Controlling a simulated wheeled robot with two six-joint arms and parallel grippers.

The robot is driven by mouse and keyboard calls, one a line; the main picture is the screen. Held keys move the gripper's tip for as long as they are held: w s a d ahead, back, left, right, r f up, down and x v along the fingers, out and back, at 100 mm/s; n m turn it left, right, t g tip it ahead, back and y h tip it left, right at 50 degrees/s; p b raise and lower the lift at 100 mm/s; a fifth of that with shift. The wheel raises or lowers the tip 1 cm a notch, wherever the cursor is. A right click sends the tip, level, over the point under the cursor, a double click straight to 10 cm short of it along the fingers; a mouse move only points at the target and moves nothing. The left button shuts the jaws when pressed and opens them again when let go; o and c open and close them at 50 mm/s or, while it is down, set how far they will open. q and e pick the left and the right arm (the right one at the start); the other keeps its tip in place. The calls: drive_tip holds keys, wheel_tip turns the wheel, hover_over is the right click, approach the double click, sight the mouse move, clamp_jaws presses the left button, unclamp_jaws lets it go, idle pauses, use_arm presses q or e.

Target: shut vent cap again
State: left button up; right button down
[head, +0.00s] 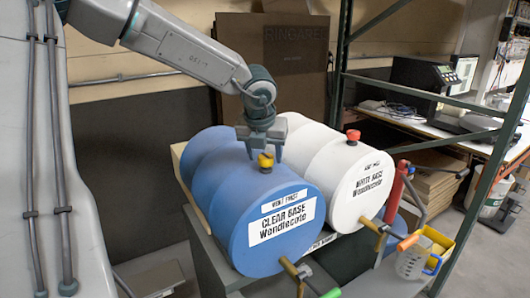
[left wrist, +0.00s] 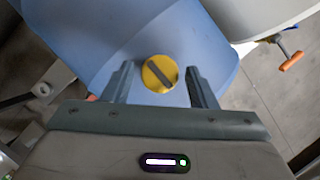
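The yellow vent cap (head: 265,161) sits on top of the blue drum (head: 238,205), which is labelled "VENT FIRST" and "CLEAR BASE". In the left wrist view the yellow cap (left wrist: 160,73) has a dark bar across it, slanting down to the right. My left gripper (head: 263,146) is over the drum at the cap. Its two fingers (left wrist: 160,85) stand apart on either side of the cap, with a visible gap on each side. Whether the cap is open or shut cannot be told. My right gripper is not in view.
A white drum (head: 343,190) with a red cap (head: 353,136) stands right of the blue drum. Taps with a green handle (head: 331,293) and an orange handle (head: 408,242) stick out in front. A green rack post (head: 484,180) rises beyond.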

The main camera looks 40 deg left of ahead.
use_arm(q)
drive_tip(key=c, duration=0.7)
drive_tip(key=shift+c, duration=0.2)
